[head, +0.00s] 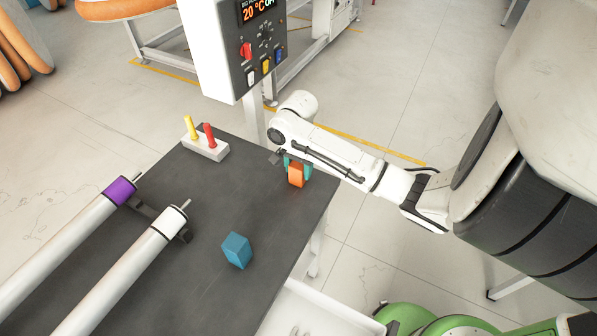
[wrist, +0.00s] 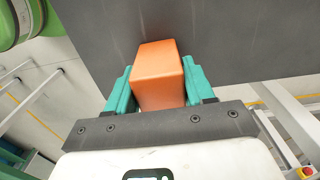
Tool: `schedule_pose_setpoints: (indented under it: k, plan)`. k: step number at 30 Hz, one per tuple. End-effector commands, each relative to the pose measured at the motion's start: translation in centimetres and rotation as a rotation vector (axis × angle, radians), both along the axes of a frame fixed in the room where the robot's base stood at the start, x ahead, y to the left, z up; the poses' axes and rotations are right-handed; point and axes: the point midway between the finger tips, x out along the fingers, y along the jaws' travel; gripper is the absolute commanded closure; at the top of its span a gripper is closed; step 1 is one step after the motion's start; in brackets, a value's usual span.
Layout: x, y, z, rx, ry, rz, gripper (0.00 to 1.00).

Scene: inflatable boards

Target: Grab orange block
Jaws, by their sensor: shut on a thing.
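The orange block (wrist: 158,66) sits between the two teal fingers of my gripper (wrist: 160,88) in the wrist view, and the fingers are shut on it. In the head view, the orange block (head: 296,176) is at the right edge of the dark table, with my gripper (head: 297,161) at its top and the arm reaching in from the right. Whether the block touches the table is hard to tell.
A blue block (head: 237,250) stands on the dark table (head: 215,205). A white holder (head: 205,147) with a yellow and a red peg is at the back. Two long rollers, one purple-ended (head: 119,190) and one white-ended (head: 167,222), lie at left. A control panel (head: 262,45) stands behind.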

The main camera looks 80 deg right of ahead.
Motion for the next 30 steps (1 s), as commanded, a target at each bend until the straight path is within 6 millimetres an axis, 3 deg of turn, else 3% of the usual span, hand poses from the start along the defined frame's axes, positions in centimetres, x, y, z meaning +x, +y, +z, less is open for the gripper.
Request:
schedule_pose_setpoints:
  k: [9, 20, 27, 30]
  plan:
    - [0.0, 0.0, 0.0, 0.0, -0.001, 0.0, 0.83]
    - [0.1, 0.0, 0.6, 0.0, -0.002, 0.001, 0.83]
    - [0.1, 0.0, 3.3, -0.001, -0.004, 0.0, 0.83]
    - [-1.3, 0.4, 4.7, 0.002, -0.007, -0.003, 0.83]
